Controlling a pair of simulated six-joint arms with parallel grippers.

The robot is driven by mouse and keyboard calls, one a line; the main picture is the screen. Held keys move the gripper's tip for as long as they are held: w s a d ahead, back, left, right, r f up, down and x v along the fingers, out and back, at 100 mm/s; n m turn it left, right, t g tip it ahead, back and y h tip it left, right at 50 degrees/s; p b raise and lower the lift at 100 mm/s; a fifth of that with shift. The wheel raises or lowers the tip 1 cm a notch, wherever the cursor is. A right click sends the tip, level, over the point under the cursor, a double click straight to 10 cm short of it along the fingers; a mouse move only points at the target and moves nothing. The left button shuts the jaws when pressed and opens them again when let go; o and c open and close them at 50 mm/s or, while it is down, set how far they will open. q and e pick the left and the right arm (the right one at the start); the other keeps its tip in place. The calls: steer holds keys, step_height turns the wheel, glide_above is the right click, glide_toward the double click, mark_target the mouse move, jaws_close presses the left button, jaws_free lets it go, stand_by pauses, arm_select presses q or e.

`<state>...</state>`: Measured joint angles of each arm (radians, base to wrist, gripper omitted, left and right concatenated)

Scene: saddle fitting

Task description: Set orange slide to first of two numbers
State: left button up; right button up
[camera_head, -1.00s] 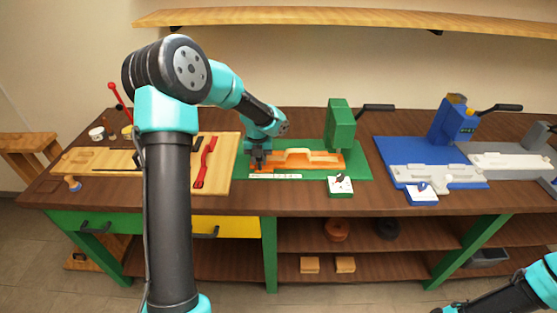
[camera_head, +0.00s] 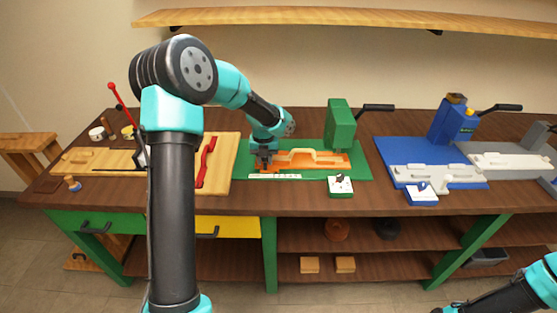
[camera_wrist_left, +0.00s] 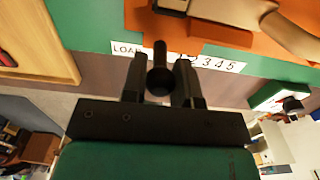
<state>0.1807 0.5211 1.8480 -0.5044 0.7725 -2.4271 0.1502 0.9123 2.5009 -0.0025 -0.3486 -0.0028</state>
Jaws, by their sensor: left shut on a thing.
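The orange slide (camera_head: 338,162) lies on the green base (camera_head: 362,174) of the green press, with a light tan piece resting in it. My left gripper (camera_head: 265,162) is at the slide's left end. In the left wrist view my left gripper (camera_wrist_left: 160,75) is shut on a dark knob (camera_wrist_left: 158,82) whose stem reaches the orange slide (camera_wrist_left: 200,28). A white number strip (camera_head: 275,176) runs along the base's front edge. In the left wrist view the strip (camera_wrist_left: 220,63) shows "LOA" and 3 4 5; the gripper hides the part between. My right gripper is out of view.
A white panel with a dial (camera_head: 340,185) is at the front. A wooden board with a red tool (camera_head: 205,162) lies left. A blue fixture (camera_head: 440,165) stands right.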

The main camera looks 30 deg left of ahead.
arm_select(q)
steer(key=shift+w+d, duration=0.3)
steer(key=shift+d, duration=0.2)
stand_by(0.4)
steer(key=o, duration=0.7)
steer(key=shift+r, duration=3)
